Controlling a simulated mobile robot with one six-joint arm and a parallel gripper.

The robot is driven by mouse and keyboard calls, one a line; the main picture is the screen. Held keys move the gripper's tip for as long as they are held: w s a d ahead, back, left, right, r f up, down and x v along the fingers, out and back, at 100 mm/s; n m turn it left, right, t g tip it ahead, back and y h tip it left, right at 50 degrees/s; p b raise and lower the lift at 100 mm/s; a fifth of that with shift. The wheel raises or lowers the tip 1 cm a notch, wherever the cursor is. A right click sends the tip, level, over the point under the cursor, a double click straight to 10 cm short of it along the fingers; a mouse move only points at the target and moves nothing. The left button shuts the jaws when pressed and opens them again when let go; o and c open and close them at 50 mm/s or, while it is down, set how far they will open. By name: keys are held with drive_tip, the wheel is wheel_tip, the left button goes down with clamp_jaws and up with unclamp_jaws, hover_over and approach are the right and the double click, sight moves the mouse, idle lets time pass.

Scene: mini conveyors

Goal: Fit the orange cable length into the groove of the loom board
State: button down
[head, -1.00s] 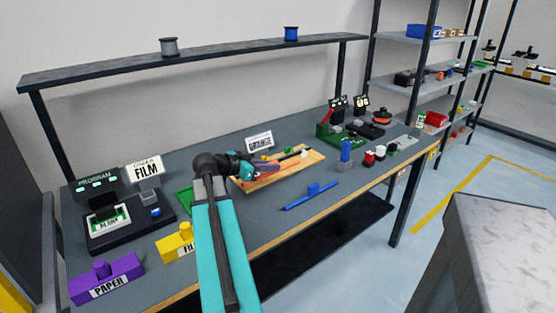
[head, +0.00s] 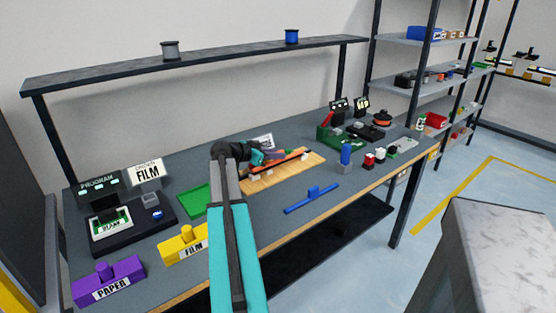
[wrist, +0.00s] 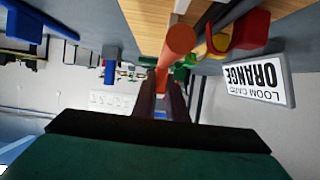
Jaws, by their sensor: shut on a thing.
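The orange cable length (head: 293,157) is in my gripper (head: 262,157) and extends to the right over the wooden loom board (head: 308,170). In the wrist view the cable (wrist: 178,44) rises from between the two dark fingers (wrist: 163,95), which are shut on it. The bare wood of the board (wrist: 145,22) shows behind it at the top. Whether the cable touches the board or lies in the groove I cannot tell; the groove is not clearly seen. The loom card reading ORANGE (wrist: 258,78) stands beside the board.
A green tray (head: 195,199) lies left of the board. A blue bar with a knob (head: 312,199) lies in front of it. Red and yellow pieces (wrist: 240,38) are close beside the cable in the wrist view. The yellow FILM block (head: 183,245) stands nearer the front left.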

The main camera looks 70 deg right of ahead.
drive_tip(key=shift+w+d, duration=0.2)
drive_tip(key=shift+d, duration=1)
drive_tip(key=shift+f, duration=0.1)
drive_tip(key=shift+f+p, duration=0.4)
drive_tip(key=shift+f, duration=1.3)
drive_tip(key=shift+f, duration=0.15)
drive_tip(key=c, duration=1.8)
unclamp_jaws()
drive_tip(key=shift+o, duration=0.2)
drive_tip(key=shift+r, duration=0.2)
